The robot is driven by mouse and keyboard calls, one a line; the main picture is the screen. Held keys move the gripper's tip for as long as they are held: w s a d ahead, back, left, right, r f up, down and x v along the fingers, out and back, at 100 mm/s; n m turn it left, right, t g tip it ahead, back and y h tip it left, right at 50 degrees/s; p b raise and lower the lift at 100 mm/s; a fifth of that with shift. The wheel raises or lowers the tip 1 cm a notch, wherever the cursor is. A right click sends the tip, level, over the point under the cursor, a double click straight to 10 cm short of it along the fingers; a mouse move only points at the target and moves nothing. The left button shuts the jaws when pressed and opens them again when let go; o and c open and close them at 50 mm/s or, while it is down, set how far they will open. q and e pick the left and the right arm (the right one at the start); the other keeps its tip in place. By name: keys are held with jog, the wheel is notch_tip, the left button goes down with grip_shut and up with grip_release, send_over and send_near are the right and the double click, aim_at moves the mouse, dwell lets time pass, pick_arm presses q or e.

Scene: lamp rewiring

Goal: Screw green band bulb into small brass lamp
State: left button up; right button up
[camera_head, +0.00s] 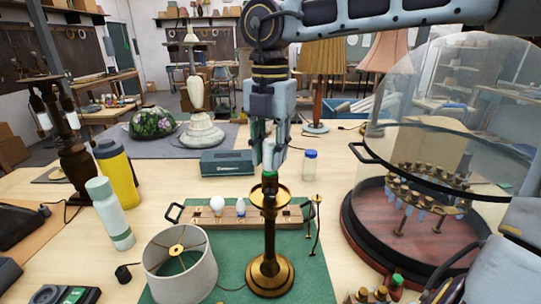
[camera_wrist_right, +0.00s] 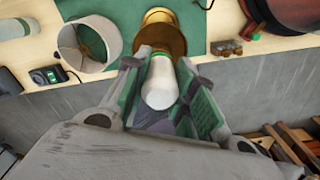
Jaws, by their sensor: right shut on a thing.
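The small brass lamp (camera_head: 269,235) stands upright on a green mat (camera_head: 314,282) in the head view. My right gripper (camera_head: 269,166) points down right above the lamp's top and is shut on the green band bulb. In the right wrist view the bulb (camera_wrist_right: 160,84) is white and sits between the fingers of the gripper (camera_wrist_right: 163,75), its green band toward the brass lamp (camera_wrist_right: 165,38). The green band shows just above the lamp's brass cup in the head view. I cannot tell whether the thread is engaged. My left gripper is not in view.
A wooden tray (camera_head: 180,212) with bulbs lies behind the lamp. A cream lampshade (camera_head: 180,270) stands at its left. A glass dome over a red round base (camera_head: 375,235) is at the right. A white bottle (camera_head: 108,210) and yellow bottle (camera_head: 118,172) stand at the left.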

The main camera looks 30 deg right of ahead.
jog(key=shift+m, duration=1.6)
jog(key=shift+m+b, duration=0.55)
jog(key=shift+m, duration=1.65)
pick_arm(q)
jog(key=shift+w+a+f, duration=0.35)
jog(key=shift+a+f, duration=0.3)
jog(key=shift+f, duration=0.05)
pick_arm(e)
jog(key=shift+m, duration=0.6)
jog(key=shift+m, duration=0.3)
jog(key=shift+f+m, duration=0.1)
jog(key=shift+m, duration=1.2)
pick_arm(q)
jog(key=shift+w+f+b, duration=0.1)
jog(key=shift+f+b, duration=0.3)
jog(key=shift+b, duration=0.1)
pick_arm(e)
jog(key=shift+m, duration=2.4)
